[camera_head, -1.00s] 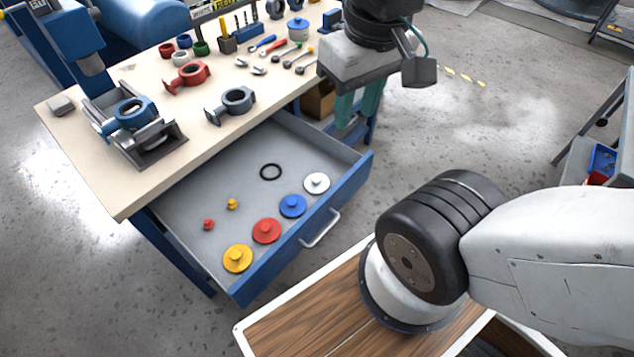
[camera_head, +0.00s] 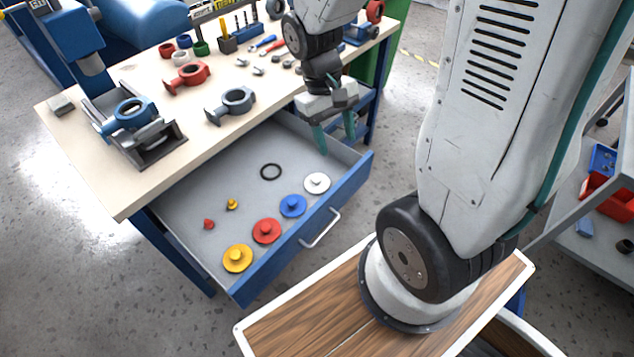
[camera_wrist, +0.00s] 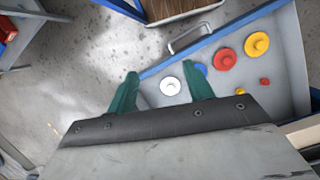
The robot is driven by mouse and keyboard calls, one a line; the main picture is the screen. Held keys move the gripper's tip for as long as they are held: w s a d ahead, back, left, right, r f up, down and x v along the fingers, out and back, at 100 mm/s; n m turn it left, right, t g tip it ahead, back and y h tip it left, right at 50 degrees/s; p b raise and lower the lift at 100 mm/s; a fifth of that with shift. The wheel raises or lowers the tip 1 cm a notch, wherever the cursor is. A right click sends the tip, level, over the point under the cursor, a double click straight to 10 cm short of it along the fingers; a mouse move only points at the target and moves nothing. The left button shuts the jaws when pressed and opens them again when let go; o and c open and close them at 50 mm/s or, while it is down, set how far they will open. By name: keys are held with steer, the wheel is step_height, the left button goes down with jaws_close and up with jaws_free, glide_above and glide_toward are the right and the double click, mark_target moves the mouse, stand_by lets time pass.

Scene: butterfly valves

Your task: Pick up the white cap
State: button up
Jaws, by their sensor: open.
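The white cap (camera_head: 317,183) is a round disc with a small knob, lying flat in the open drawer near its right front corner. It also shows in the wrist view (camera_wrist: 170,86), between the two green fingers and beyond their tips. My gripper (camera_head: 337,146) is open and empty, pointing down above the drawer's right end, behind and above the cap. In the wrist view my gripper (camera_wrist: 165,84) has its fingers spread wide. The right finger partly covers the blue cap (camera_wrist: 201,70) there.
The workbench top (camera_head: 110,190) is behind.

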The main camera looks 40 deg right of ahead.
steer(key=w+d+f+t, duration=0.1)
steer(key=w+d+f, duration=0.15)
steer(key=f, duration=0.75)
steer(key=w+d+f, duration=0.1)
steer(key=w+f, duration=0.3)
steer(key=f, duration=0.6)
steer(key=n+t, duration=0.1)
steer(key=t, duration=0.2)
glide_toward(316, 178)
steer(key=shift+s+f, duration=0.45)
steer(key=shift+f, duration=0.1)
steer(key=f, duration=0.4)
steer(key=w+f, duration=0.1)
steer(key=f, duration=0.1)
steer(key=shift+w+d, duration=0.1)
steer(key=shift+d, duration=0.2)
steer(key=shift+f, duration=0.75)
jaws_close()
